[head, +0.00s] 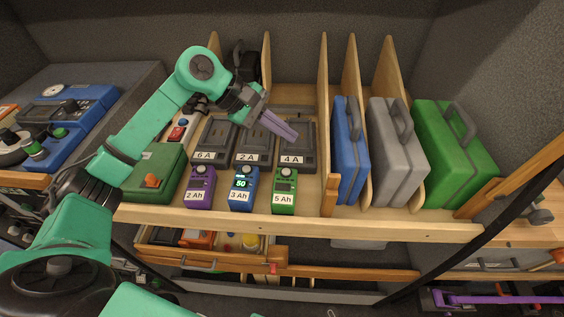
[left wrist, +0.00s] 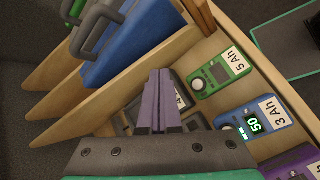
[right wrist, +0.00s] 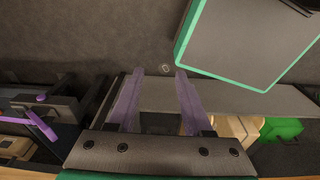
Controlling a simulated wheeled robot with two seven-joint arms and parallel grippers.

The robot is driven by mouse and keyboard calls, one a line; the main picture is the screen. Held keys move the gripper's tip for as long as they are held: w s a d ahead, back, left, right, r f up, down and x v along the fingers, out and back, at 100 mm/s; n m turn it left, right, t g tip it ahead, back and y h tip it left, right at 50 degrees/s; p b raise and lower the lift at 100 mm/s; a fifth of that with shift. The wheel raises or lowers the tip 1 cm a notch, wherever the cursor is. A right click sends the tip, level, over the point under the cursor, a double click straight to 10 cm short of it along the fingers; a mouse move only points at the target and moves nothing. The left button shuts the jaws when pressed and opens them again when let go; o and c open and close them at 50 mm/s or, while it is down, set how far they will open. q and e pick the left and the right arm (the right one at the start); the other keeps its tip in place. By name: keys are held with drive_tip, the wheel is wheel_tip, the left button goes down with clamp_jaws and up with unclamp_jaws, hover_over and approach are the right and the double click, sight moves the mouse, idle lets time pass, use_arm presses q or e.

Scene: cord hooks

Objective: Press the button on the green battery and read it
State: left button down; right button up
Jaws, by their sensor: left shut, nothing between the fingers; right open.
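The green battery (head: 284,191), labelled 5 Ah, stands on the shelf at the right end of a row of three batteries. It also shows in the left wrist view (left wrist: 221,74), with a dark screen and a round button. The blue battery (head: 243,189), labelled 3 Ah, has its screen lit with 50. The purple battery (head: 200,188) is labelled 2 Ah. My left gripper (head: 293,136) is shut and empty, above the 4 A charger (head: 299,148) and behind the green battery, apart from it. My right gripper (right wrist: 157,85) is open and empty, away from the batteries.
Chargers marked 6 A (head: 213,140) and 2 A (head: 256,142) stand behind the batteries. A wooden divider (head: 325,110) separates them from blue (head: 347,150), grey (head: 385,165) and green cases (head: 440,150) on the right. A green box (head: 155,172) stands left of the purple battery.

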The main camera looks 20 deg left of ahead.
sight(282, 172)
use_arm(q)
drive_tip(key=f, duration=0.1)
drive_tip(key=b, duration=0.1)
drive_tip(key=f, duration=0.1)
drive_tip(key=shift+s+a+f, duration=0.3)
drive_tip(key=shift+f, duration=0.05)
drive_tip(key=f+b, duration=0.4)
drive_tip(key=f, duration=0.1)
drive_tip(key=shift+s+a+f, duration=0.1)
drive_tip(key=shift+s+a, duration=0.05)
drive_tip(key=shift+a, duration=0.05)
drive_tip(key=shift+d+f+b, duration=0.1)
drive_tip(key=shift+f+b, duration=0.2)
drive_tip(key=shift+f, duration=0.05)
use_arm(e)
drive_tip(key=f, duration=0.5)
drive_tip(key=shift+s+a+f, duration=0.2)
drive_tip(key=shift+s+a, duration=0.1)
drive_tip(key=shift+s, duration=0.05)
use_arm(q)
drive_tip(key=shift+r, duration=0.15)
use_arm(e)
drive_tip(key=shift+s+a, duration=0.1)
drive_tip(key=shift+a, duration=0.05)
